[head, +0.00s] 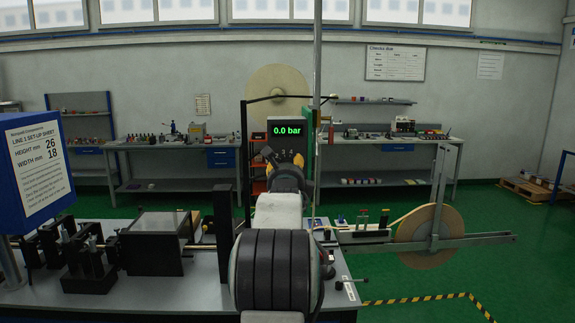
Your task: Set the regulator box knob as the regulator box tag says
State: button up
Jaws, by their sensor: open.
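My gripper (283,156), black and yellow, is in front of the lower part of this box in the picture. It is open, with no held object visible. My arm and gripper cover part of the box. I cannot make out its knob or its tag, and I cannot tell how far the gripper is from the box.
A grey bench (60,298) carries black fixtures at the left. A blue box with a set-up sheet (40,165) reads height 26, width 18. A large tape reel (428,237) with a metal arm stands at the right. Green floor is clear beyond the yellow-black floor tape (430,297).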

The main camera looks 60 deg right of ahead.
jog(key=shift+w+d, duration=0.15)
jog(key=shift+d, duration=0.15)
grip_shut()
dwell(0.6)
